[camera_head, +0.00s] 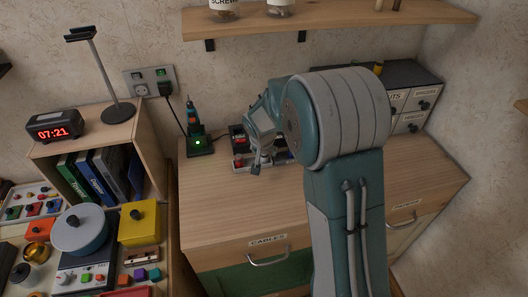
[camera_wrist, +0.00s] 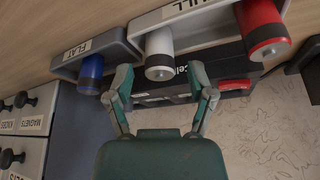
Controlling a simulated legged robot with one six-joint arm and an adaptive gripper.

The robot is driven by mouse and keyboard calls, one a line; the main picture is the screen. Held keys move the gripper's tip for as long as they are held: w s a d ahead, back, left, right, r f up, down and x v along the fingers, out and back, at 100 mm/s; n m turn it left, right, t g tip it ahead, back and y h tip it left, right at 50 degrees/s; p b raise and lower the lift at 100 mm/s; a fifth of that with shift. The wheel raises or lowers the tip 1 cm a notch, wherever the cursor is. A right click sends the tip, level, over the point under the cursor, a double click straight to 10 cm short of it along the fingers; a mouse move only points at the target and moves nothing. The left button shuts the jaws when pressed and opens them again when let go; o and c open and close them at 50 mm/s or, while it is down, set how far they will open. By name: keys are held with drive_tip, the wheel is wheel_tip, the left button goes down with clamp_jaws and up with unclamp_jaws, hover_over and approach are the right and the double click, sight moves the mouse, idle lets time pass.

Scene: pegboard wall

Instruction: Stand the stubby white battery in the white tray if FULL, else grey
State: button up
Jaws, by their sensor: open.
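In the wrist view my gripper (camera_wrist: 160,84) is open, its two fingers spread on either side of the stubby white battery (camera_wrist: 159,48). I cannot tell whether they touch it. The battery overlaps the left end of the white tray (camera_wrist: 199,18), whose label reads "ULL" with its start cut off. A red battery (camera_wrist: 260,22) is at this tray's right end. Left of it is the grey tray (camera_wrist: 97,45), labelled "FLAT", with a blue battery (camera_wrist: 91,68). In the head view my gripper (camera_head: 259,165) is low over the cabinet top; the arm hides much of the trays.
A black case with red parts (camera_wrist: 180,85) lies beyond the batteries in the wrist view. Labelled drawers (camera_wrist: 20,125) stand left there. In the head view a green-lit charging stand (camera_head: 199,145) is left of my gripper. The cabinet top's front left (camera_head: 225,205) is clear.

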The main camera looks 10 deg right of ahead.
drive_tip(key=v, duration=1.2)
drive_tip(key=s+r+n+y, duration=0.1)
drive_tip(key=s+r, duration=0.3)
drive_tip(key=s, duration=1)
drive_tip(key=s+d+r+n+t, duration=0.1)
drive_tip(key=s+r+n, duration=0.2)
drive_tip(key=s, duration=1)
drive_tip(key=shift+s+d+r+n+y, duration=0.3)
drive_tip(key=shift+s+r+y, duration=0.05)
drive_tip(key=shift+s+y, duration=0.05)
